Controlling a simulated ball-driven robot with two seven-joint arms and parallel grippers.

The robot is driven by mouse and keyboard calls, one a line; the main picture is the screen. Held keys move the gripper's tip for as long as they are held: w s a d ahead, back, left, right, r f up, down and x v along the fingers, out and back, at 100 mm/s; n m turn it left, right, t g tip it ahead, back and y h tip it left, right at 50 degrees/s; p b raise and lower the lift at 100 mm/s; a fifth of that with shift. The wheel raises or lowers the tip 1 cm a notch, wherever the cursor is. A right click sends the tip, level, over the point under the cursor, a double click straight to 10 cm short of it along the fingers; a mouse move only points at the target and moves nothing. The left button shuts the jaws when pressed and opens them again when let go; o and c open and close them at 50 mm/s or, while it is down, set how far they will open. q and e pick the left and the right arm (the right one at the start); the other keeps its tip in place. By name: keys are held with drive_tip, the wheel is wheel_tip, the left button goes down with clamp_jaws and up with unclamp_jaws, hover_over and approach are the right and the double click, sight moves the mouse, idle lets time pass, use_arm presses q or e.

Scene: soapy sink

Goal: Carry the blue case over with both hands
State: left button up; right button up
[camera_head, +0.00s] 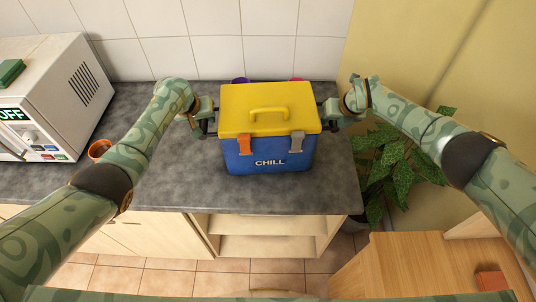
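The blue case (268,161) is a cooler with a yellow lid, a yellow handle on top, an orange and a grey latch, and "CHILL" on its front. It is upright at the grey counter (180,184), towards its right end. I cannot tell whether its base touches the counter. My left gripper (213,117) is at the case's left side and my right gripper (322,114) at its right side, both near the lid's height. The fingertips are small and partly hidden, so their opening and grip are unclear.
A white microwave (60,85) with a green block on top stands at the left. A small terracotta pot (99,150) is beside it. Purple and pink items show behind the case. A leafy plant (398,160) is right of the counter. A wooden table (410,265) is at the lower right.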

use_arm(q)
drive_tip(key=o, duration=0.3)
drive_tip(key=shift+r, duration=0.1)
use_arm(e)
drive_tip(key=o, duration=0.3)
drive_tip(key=shift+d+r, duration=0.1)
drive_tip(key=shift+d, duration=0.05)
use_arm(q)
drive_tip(key=shift+s+r, duration=0.15)
drive_tip(key=shift+s, duration=0.2)
use_arm(e)
drive_tip(key=shift+s+a+r, duration=0.2)
drive_tip(key=shift+s+r, duration=0.05)
drive_tip(key=shift+s, duration=0.1)
use_arm(q)
drive_tip(key=shift+r, duration=0.25)
use_arm(e)
drive_tip(key=shift+w+f, duration=0.15)
drive_tip(key=shift+w, duration=0.05)
drive_tip(key=shift+s+r, duration=0.1)
drive_tip(key=shift+r, duration=0.15)
use_arm(q)
drive_tip(key=v, duration=1.1)
drive_tip(key=shift+s+r, duration=0.15)
drive_tip(key=shift+r, duration=0.05)
use_arm(e)
drive_tip(key=v, duration=1.1)
drive_tip(key=shift+s+r, duration=0.15)
drive_tip(key=shift+r, duration=0.1)
